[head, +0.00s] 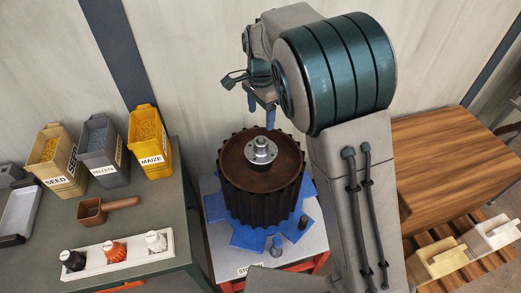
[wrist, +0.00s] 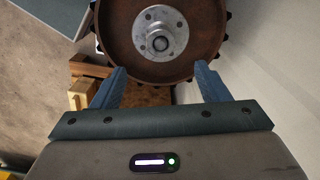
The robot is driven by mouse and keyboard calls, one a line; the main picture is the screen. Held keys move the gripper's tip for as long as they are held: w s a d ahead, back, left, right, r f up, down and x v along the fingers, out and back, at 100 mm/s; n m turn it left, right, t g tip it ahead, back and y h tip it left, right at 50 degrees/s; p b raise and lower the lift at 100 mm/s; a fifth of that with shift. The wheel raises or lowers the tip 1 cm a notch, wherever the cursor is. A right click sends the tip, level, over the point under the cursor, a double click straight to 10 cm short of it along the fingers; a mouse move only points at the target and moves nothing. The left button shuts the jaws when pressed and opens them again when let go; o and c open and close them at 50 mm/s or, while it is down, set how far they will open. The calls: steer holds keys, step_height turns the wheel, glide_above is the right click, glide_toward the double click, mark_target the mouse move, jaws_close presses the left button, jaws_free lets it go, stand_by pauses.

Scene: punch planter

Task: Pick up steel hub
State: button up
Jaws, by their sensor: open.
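The steel hub (head: 261,150) is a round silver flange with a raised centre. It sits on top of a dark brown, ribbed drum (head: 258,200) in the head view. In the wrist view the hub (wrist: 160,34) shows near the top, on the drum's rusty disc face (wrist: 205,30). My gripper (head: 259,110) is above the hub in the head view, apart from it. In the wrist view my gripper (wrist: 160,78) has its two blue fingers spread wide, with nothing between them. The hub lies beyond the fingertips.
The drum stands on a blue star-shaped piece (head: 245,237) on a pale stand (head: 215,262). Left is a green table (head: 190,235) with seed (head: 57,170), pellet (head: 100,150) and maize (head: 150,145) bins, a brown scoop (head: 105,207) and a white bottle tray (head: 95,262). Right is a wooden table (head: 440,150).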

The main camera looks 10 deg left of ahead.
mark_target(261, 139)
step_height(261, 139, down, 12)
steer(key=shift+w+f, duration=0.1)
steer(key=shift+f, duration=0.05)
jaws_close()
stand_by(0.5)
